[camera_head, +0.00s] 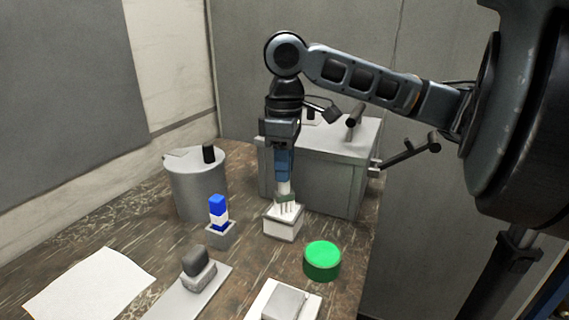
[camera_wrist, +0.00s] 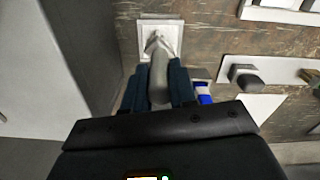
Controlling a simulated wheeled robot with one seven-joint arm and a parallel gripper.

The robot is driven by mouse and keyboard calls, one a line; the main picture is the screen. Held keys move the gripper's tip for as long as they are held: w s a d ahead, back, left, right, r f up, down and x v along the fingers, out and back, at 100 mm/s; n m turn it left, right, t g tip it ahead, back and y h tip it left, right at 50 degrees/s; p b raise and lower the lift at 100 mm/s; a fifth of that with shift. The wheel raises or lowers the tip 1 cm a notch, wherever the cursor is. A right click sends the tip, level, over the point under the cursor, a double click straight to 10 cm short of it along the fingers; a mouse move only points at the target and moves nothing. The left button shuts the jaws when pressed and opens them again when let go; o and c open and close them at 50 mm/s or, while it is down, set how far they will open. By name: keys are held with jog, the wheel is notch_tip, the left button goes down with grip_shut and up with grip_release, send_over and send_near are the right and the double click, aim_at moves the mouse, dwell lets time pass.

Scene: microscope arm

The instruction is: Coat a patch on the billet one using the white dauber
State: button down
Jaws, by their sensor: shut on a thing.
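My gripper (camera_head: 284,178) points straight down. Its blue fingers (camera_wrist: 159,85) are shut on the pale handle of the white dauber (camera_wrist: 158,73). The dauber (camera_head: 284,190) is upright, with its lower end at the opening of a small white square box (camera_head: 283,228). I cannot tell whether it touches the inside. The box's rim also shows in the wrist view (camera_wrist: 177,38). A grey block (camera_head: 195,262) on a pale plate stands front left, and another pale block (camera_head: 284,302) lies at the front edge. I cannot tell which thing is billet one.
A blue-and-white piece (camera_head: 218,209) stands in a small grey holder left of the box. A green-topped cylinder (camera_head: 322,260) is to the right. A grey drum (camera_head: 196,187) and a large grey cabinet (camera_head: 325,185) stand behind. A white sheet (camera_head: 88,285) lies front left.

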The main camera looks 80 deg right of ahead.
jog(key=shift+f, duration=0.1)
jog(key=shift+r+p, duration=3.2)
jog(key=shift+r, duration=0.35)
